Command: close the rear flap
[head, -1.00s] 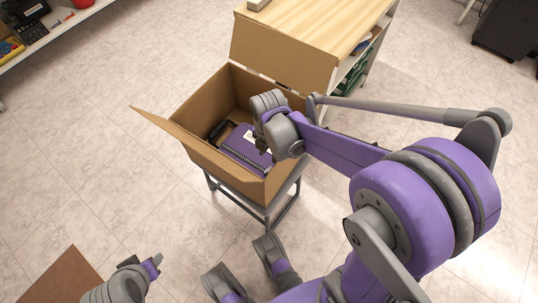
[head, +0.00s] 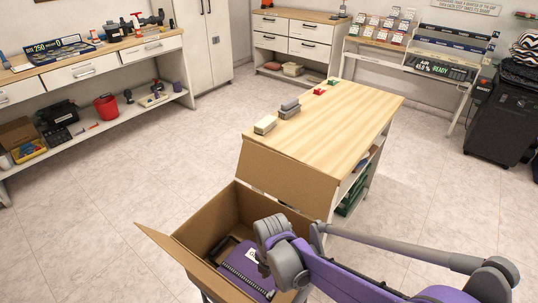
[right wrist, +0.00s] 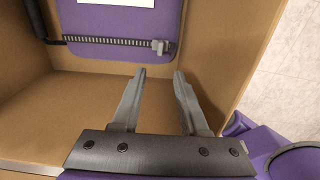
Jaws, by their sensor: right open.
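The open cardboard box (head: 190,258) stands low in the head view; its near part is cut off. Its rear flap (head: 287,180) stands up and open on the far side, in front of the wooden-topped table. A second flap (head: 162,246) sticks out open on the left. Inside lies a purple item (head: 243,268) with a white label and a ribbed dark strip; it also shows in the right wrist view (right wrist: 120,25). My right gripper (right wrist: 159,74) is open and empty, pointing into the box over its cardboard floor. My left gripper is out of view.
A black bin (head: 503,115) is at right. Floor left of the box is clear.

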